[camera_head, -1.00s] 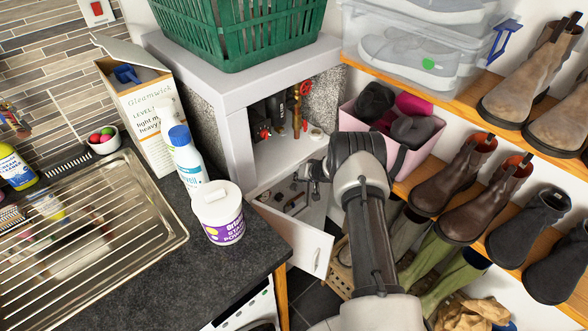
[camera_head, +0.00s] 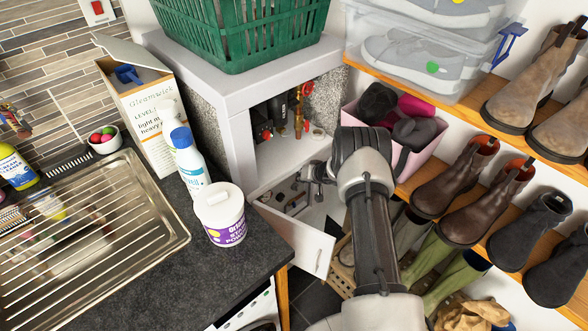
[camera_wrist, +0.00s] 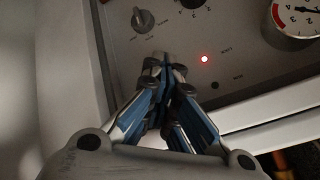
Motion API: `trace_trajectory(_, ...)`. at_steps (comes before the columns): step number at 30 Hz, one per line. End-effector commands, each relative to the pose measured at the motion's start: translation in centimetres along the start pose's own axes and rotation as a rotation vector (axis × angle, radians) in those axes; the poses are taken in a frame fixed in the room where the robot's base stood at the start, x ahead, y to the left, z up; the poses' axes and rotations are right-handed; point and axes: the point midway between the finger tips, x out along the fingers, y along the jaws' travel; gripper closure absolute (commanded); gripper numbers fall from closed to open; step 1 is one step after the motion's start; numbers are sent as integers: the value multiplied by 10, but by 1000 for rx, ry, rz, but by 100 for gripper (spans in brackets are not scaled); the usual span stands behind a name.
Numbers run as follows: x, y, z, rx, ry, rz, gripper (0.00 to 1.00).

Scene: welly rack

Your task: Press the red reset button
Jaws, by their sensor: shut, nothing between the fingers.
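A small glowing red round spot (camera_wrist: 205,59) shows on a grey control panel (camera_wrist: 245,75) in the wrist view. I cannot tell whether the tips touch the panel. In the head view my gripper (camera_head: 314,180) reaches into the low open cupboard. The red spot cannot be made out there.
A knob (camera_wrist: 142,18), a small dark round spot (camera_wrist: 214,85) and a gauge (camera_wrist: 296,16) share the panel. In the head view, the cupboard door (camera_head: 311,250) stands open. Red-handled pipes (camera_head: 299,110) are behind, and a pink bin (camera_head: 412,152) is close right of my arm.

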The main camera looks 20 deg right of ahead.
Motion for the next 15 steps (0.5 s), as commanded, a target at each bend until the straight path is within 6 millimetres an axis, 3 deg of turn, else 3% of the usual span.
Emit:
trace_trajectory(7, -20, 14, 10, 3, 3, 3, 100)
trace_trajectory(15, -26, 20, 18, 2, 1, 4, 100)
